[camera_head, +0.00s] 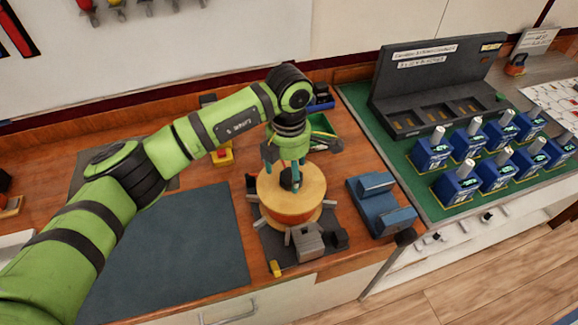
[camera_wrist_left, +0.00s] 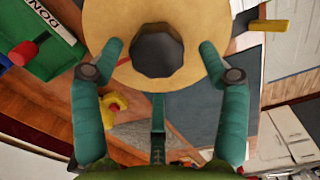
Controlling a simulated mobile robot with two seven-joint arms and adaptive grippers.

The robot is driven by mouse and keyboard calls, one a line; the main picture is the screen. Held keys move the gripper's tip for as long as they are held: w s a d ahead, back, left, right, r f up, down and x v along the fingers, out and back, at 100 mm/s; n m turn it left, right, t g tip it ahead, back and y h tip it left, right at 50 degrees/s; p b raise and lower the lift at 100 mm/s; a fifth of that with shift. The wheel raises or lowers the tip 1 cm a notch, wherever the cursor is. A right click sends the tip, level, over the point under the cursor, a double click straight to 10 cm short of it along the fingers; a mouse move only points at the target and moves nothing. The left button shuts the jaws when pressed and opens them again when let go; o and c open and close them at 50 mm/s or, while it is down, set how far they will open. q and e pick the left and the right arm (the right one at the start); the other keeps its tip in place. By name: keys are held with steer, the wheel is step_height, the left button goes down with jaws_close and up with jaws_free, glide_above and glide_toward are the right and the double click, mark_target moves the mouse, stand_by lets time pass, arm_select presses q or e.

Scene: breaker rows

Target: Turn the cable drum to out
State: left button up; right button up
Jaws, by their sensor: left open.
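The cable drum (camera_head: 291,192) is a round, light wooden disc with a darker orange side and a dark hub at its centre. It stands on a dark base on the wooden bench. My left gripper (camera_head: 290,178) is above the drum, pointing down, with its fingers apart. In the left wrist view, the drum (camera_wrist_left: 205,65) fills the top middle. Its dark faceted hub (camera_wrist_left: 157,52) lies between the teal fingertips of the left gripper (camera_wrist_left: 172,58), with gaps on both sides. Any out marking is not readable. My right gripper is not in view.
A blue block-like fixture (camera_head: 381,205) stands right of the drum. Several blue breakers (camera_head: 432,153) stand in rows on the green mat (camera_head: 410,200), before a dark tray panel (camera_head: 440,85). A dark mat (camera_head: 170,255) lies clear at left. A yellow tab (camera_head: 274,269) sits in front.

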arm_select(q)
steer(key=shift+f, duration=0.75)
jaws_close()
steer(key=shift+f, duration=0.1)
